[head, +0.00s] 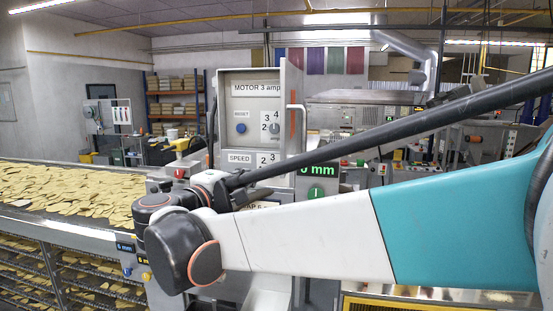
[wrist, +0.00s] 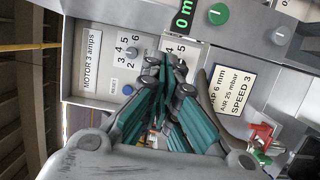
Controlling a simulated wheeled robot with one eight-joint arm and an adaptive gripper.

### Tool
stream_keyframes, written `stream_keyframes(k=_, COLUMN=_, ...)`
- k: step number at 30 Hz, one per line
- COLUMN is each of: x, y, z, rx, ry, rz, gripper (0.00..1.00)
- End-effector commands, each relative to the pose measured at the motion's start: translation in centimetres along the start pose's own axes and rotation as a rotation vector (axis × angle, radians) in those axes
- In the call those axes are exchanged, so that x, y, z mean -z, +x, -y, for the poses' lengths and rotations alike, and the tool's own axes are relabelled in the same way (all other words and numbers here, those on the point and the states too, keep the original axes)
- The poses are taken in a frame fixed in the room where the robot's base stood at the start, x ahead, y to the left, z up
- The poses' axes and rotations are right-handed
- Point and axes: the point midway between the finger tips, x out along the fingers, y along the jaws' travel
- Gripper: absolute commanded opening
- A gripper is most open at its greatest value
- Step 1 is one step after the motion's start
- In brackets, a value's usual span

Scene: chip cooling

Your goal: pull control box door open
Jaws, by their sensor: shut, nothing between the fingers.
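The control box (head: 258,90) stands upright at the centre of the head view, with its face showing a "MOTOR 3 amps" label, a blue reset button and a dial. Its door (head: 292,85) appears swung out to the right, seen nearly edge-on, with a grey handle (head: 304,125). The box face also shows in the wrist view (wrist: 85,85). My gripper (wrist: 166,68) is shut and empty, its fingertips in front of the lower part of the face, covering part of the speed label. In the head view my arm hides the area below the box.
A green "0 mm" display (head: 318,170) and a green button (head: 317,193) sit right of and below the box. A conveyor of chips (head: 70,190) runs along the left. Red valve parts (wrist: 262,135) are at the lower right of the wrist view.

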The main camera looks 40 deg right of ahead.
Motion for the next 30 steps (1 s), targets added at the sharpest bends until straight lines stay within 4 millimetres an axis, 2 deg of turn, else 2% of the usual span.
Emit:
stream_keyframes(k=12, x=-0.6, y=-7.3, z=0.0, rx=0.000, ry=0.000, rz=0.014, gripper=0.00)
stream_keyframes(k=18, x=-0.8, y=-8.8, z=0.0, rx=0.000, ry=0.000, rz=0.015, gripper=0.00)
stream_keyframes(k=23, x=-1.0, y=-9.1, z=0.2, rx=0.005, ry=0.000, rz=0.016, gripper=0.00)
stream_keyframes(k=26, x=-1.6, y=-8.7, z=2.2, rx=0.044, ry=0.002, rz=0.010, gripper=0.00)
stream_keyframes(k=29, x=-2.7, y=-8.2, z=6.8, rx=0.139, ry=0.011, rz=-0.003, gripper=0.00)
stream_keyframes(k=30, x=-3.3, y=-8.0, z=9.2, rx=0.191, ry=0.018, rz=-0.010, gripper=0.00)
